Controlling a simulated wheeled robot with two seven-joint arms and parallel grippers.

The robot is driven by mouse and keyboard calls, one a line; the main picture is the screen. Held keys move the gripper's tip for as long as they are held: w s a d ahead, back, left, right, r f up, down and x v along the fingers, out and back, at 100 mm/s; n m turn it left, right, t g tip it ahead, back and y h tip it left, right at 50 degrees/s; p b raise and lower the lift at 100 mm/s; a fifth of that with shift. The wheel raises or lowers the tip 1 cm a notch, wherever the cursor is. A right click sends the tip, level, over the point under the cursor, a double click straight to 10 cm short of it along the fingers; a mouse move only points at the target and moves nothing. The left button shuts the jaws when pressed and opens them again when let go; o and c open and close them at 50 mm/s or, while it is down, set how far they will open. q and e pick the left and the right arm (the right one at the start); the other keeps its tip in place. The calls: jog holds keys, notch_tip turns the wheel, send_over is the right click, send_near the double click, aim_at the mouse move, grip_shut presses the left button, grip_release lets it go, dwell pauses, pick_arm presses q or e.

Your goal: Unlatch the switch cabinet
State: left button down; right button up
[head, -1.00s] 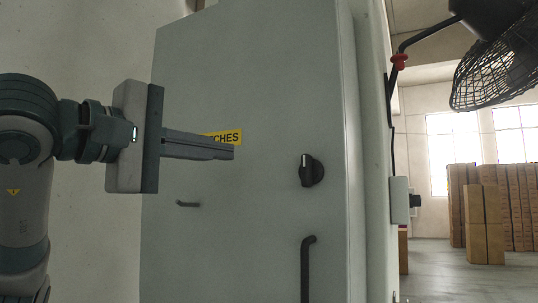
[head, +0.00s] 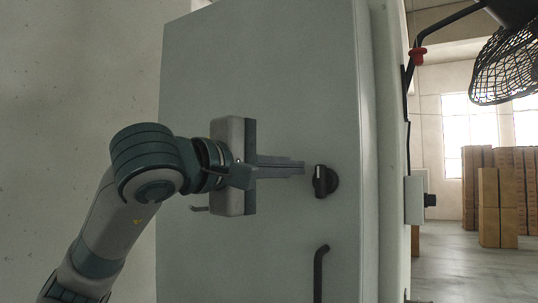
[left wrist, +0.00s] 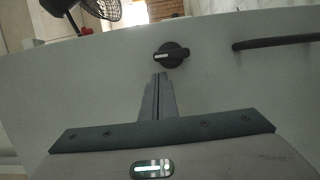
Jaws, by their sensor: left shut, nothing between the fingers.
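The switch cabinet (head: 290,80) stands in front of me with its grey door shut. A round black knob (head: 325,181) with a light pointer mark sits on the door; it also shows in the left wrist view (left wrist: 172,55). A black bar handle (head: 319,272) is below the knob, and it shows at the right in the left wrist view (left wrist: 275,42). My left gripper (head: 303,168) is shut and empty, its fingertips just left of the knob. In the left wrist view the fingertips (left wrist: 160,75) end close to the knob; whether they touch it I cannot tell. My right gripper is not in view.
A small dark hook-like bar (head: 200,209) is on the door's left side, partly behind my gripper. A black fan (head: 507,65) hangs at the upper right. A grey switch box (head: 415,198) is on the cabinet's right side. Stacked cartons (head: 490,205) stand far right.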

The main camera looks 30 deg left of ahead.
pick_arm(q)
jog(key=shift+d, duration=0.65)
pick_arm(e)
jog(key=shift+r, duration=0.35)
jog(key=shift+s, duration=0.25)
pick_arm(q)
jog(key=shift+s+r+m, duration=0.1)
jog(key=shift+s+m, duration=0.05)
jog(key=shift+m, duration=0.15)
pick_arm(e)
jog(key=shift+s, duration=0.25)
